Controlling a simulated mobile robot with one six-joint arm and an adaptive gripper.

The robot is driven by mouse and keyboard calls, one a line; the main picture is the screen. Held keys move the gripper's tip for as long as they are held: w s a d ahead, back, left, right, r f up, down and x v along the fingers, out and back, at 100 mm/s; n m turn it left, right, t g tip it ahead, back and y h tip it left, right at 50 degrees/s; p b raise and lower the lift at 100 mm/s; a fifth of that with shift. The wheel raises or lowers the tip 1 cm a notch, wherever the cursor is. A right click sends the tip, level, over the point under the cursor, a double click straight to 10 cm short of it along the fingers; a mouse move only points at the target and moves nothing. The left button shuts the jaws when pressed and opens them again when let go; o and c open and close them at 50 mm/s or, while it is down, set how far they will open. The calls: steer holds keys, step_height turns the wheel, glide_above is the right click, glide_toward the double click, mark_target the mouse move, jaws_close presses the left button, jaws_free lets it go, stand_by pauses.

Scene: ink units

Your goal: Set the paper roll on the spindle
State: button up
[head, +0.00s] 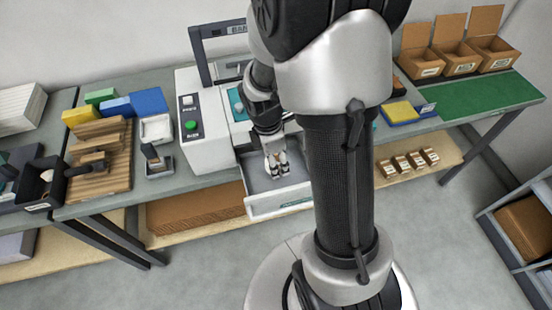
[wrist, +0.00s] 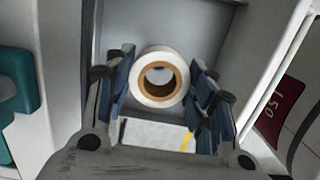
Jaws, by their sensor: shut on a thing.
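The paper roll (wrist: 158,101) is white with a brown cardboard core. In the wrist view it sits between my two fingers, with its open core facing the camera. My gripper (head: 276,170) is shut on it. In the head view my gripper points down over the open grey drawer (head: 262,184) of the white machine (head: 206,142). Only a little of the roll shows there between the fingers. I cannot make out the spindle in either view; my arm hides part of the machine.
A teal handle-like part (wrist: 20,88) stands left of my fingers in the wrist view. A dark red label (wrist: 278,112) is at the right. The bench left of the machine holds a wooden board (head: 100,160) and a small grey tray (head: 160,165).

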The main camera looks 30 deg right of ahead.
steer(key=shift+f+b, duration=1.55)
steer(key=shift+f, duration=0.4)
steer(key=shift+d+p, duration=0.1)
steer(key=shift+p, duration=0.35)
steer(key=shift+f+b, duration=0.5)
steer(key=shift+f, duration=0.15)
steer(key=o, duration=0.8)
steer(key=shift+r, duration=0.15)
step_height(320, 180, up, 11)
steer(key=a+p, duration=0.1)
steer(key=p, duration=0.9)
steer(key=shift+w+a, duration=0.15)
